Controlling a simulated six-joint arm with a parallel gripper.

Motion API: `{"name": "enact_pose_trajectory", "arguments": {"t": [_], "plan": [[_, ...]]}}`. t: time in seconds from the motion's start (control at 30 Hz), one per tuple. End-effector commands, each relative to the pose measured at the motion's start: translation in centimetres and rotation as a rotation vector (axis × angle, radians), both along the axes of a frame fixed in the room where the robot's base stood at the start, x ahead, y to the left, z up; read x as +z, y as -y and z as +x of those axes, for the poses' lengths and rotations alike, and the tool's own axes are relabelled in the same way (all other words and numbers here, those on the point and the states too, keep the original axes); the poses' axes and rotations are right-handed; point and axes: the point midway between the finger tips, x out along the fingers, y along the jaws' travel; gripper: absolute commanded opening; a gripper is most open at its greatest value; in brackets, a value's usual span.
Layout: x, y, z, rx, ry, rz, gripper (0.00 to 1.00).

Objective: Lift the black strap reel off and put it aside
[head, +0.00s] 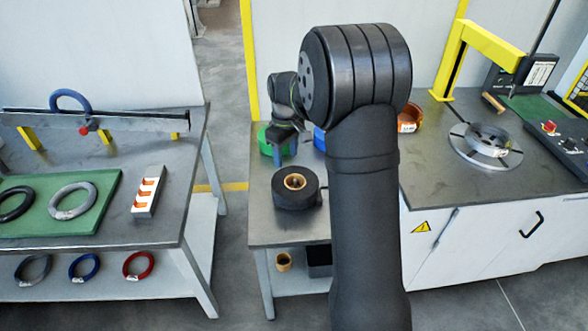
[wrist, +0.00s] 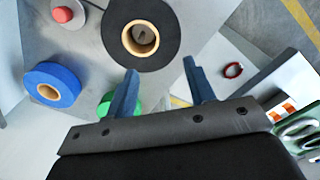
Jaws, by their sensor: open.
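The black strap reel (head: 296,199) lies flat on the small grey middle table, its tan core facing up. It also fills the top middle of the wrist view (wrist: 171,40), and something greyish shows inside the core hole. My gripper (head: 279,165) is in the air behind the reel as the head view sees it. In the wrist view its two blue fingers (wrist: 160,66) are spread apart with nothing between them. The reel lies beyond the fingertips, apart from them as far as I can tell.
A green reel (head: 264,146) and a blue reel (wrist: 68,84) lie on the same table. A red knob (wrist: 62,14) is near them. An orange-brown reel (head: 411,117) is partly behind my arm. A left bench (head: 150,218) carries rings; a turntable (head: 463,150) is right.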

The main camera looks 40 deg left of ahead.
Motion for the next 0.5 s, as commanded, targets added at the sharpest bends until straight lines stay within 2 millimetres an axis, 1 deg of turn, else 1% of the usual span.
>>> {"name": "enact_pose_trajectory", "arguments": {"t": [0.03,0.07,0.17,0.27,0.37,0.5], "plan": [[1.2,0.0,-0.6,0.001,-0.001,0.002,0.49],[1.6,0.1,-0.8,0.001,-0.003,0.001,0.49],[1.9,0.2,-1.2,-0.001,-0.008,-0.003,0.49],[0.9,0.2,-1.2,-0.001,-0.009,-0.004,0.49],[-0.8,0.2,-1.3,-0.001,-0.01,-0.005,0.49],[-3.6,0.2,-1.3,-0.001,-0.01,-0.005,0.49]]}}
